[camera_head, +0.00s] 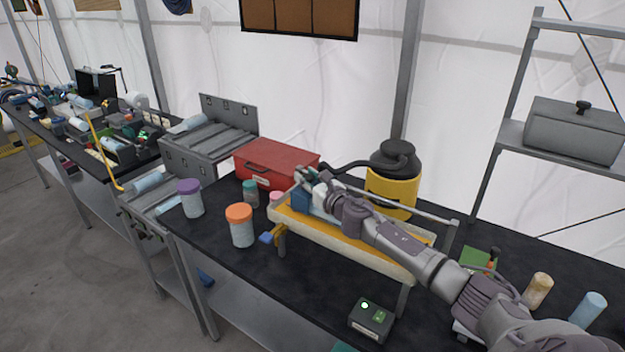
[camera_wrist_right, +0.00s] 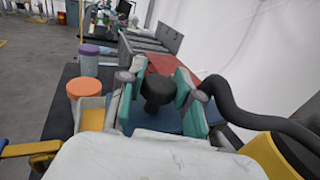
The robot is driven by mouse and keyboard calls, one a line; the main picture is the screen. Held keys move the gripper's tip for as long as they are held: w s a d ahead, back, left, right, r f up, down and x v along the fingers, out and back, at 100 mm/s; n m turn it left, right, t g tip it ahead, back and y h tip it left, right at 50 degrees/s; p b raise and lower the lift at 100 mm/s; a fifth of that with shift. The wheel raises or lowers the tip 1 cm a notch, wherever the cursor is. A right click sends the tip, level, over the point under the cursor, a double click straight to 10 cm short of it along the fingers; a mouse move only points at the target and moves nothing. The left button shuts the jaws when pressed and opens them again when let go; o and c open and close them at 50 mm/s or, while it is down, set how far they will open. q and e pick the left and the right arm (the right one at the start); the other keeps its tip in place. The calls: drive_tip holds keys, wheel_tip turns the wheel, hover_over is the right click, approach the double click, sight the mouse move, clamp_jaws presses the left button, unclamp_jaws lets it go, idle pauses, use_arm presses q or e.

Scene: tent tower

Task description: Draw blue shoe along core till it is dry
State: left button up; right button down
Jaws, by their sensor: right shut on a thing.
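The blue shoe (camera_head: 301,199) sits at the far left end of a long pale trough (camera_head: 345,240) with a yellow-orange lining. It also shows in the right wrist view (camera_wrist_right: 168,126), below a black knob (camera_wrist_right: 158,88). My right gripper (camera_head: 306,178) reaches along the trough from the right and is shut on the shoe's knob, between teal finger pads. The core's surface is mostly hidden by my arm, and I cannot tell whether it is wet. My left gripper is not in view.
An orange-lidded jar (camera_head: 241,228) and a purple-lidded jar (camera_head: 190,199) stand left of the trough. A red case (camera_head: 275,164) and a yellow vacuum (camera_head: 393,185) with a black hose stand behind. A small dark device (camera_head: 371,320) lies in front.

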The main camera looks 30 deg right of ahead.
drive_tip(key=shift+w+a, duration=0.15)
drive_tip(key=shift+w, duration=0.2)
drive_tip(key=c, duration=1.2)
unclamp_jaws()
drive_tip(key=shift+r, duration=0.1)
drive_tip(key=o, duration=0.4)
drive_tip(key=shift+w+a, duration=0.1)
drive_tip(key=shift+w, duration=0.05)
drive_tip(key=shift+o, duration=0.2)
drive_tip(key=shift+s, duration=0.6)
drive_tip(key=s, duration=1.1)
drive_tip(key=shift+w, duration=0.1)
